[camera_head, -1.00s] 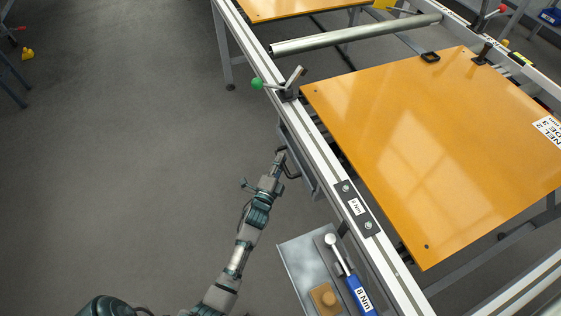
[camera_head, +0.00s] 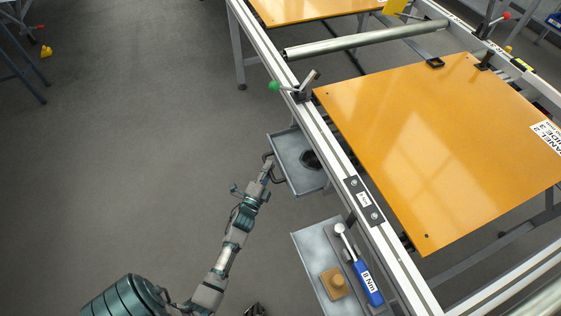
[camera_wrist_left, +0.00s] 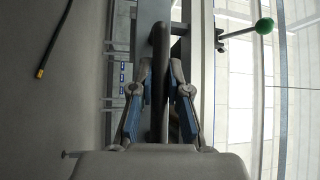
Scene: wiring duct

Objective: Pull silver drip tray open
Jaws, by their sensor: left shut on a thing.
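The silver drip tray (camera_head: 291,152) sticks out to the left from under the frame's side rail in the head view. A dark round thing (camera_head: 311,160) lies inside it. A dark bow handle (camera_head: 275,178) is on the tray's outer left side. My left gripper (camera_head: 267,170) is at this handle, its fingers shut on it. In the left wrist view, the two blue-padded fingers of my left gripper (camera_wrist_left: 160,95) stand on either side of the dark handle bar (camera_wrist_left: 160,50). My right gripper does not show clearly in either view.
A grey side shelf (camera_head: 312,245) holds a blue torque tool (camera_head: 367,283) and a brown block (camera_head: 334,282), nearer than the tray. A green-knobbed lever (camera_head: 275,86) sits on the rail (camera_head: 333,150). An orange panel (camera_head: 420,140) lies on the frame.

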